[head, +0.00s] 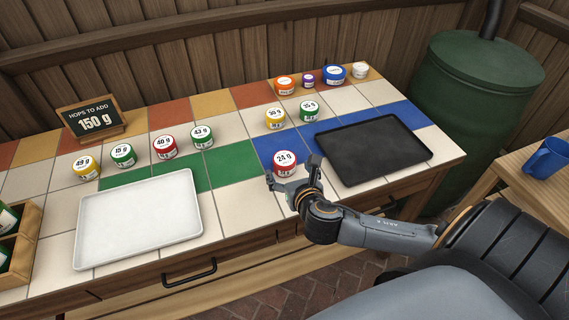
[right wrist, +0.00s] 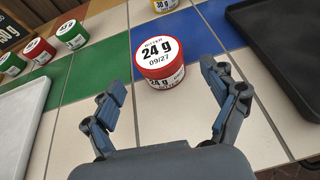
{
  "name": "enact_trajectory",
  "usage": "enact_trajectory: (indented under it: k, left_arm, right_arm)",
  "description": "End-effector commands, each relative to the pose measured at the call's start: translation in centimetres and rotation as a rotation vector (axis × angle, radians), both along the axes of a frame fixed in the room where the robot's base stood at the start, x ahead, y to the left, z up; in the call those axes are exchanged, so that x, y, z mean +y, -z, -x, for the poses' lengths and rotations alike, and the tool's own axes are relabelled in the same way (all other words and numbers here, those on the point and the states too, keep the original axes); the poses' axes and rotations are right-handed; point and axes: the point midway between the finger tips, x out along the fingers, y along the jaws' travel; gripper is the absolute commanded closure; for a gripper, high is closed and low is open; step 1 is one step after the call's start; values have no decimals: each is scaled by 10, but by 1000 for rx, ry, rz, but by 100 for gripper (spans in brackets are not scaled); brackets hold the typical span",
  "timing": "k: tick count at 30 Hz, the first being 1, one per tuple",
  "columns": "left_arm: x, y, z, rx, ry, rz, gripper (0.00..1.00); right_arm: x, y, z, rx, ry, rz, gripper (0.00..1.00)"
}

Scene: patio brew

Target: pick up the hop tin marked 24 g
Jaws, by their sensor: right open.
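The hop tin marked 24 g (head: 285,164) is red with a white label and stands upright on the tiled counter, left of the black tray. In the right wrist view the 24 g tin (right wrist: 158,62) stands just beyond the fingertips. My right gripper (head: 293,181) is open and empty, close in front of the tin, at counter height or slightly above. Its two fingers (right wrist: 162,92) are spread to either side of the line to the tin. I cannot tell whether any finger touches it. My left gripper is not in view.
A black tray (head: 375,150) lies right of the tin, a white tray (head: 138,219) to its left. Several other tins stand behind, including a yellow one (head: 275,118) and a green one (head: 309,110). A sign (head: 92,118) reads 150 g. A wooden crate (head: 33,232) is far left.

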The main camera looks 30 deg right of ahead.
Motion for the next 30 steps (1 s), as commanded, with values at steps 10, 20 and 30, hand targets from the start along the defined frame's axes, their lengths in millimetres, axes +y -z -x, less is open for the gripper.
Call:
enact_trajectory:
  k: [10, 20, 30]
  left_arm:
    - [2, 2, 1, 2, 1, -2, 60]
    - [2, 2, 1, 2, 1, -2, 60]
    - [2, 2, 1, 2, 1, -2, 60]
  right_arm:
    - [-14, 16, -41, 0, 3, -1, 15]
    - [-15, 18, -44, 1, 1, -1, 23]
    - [-15, 18, -44, 1, 1, -1, 73]
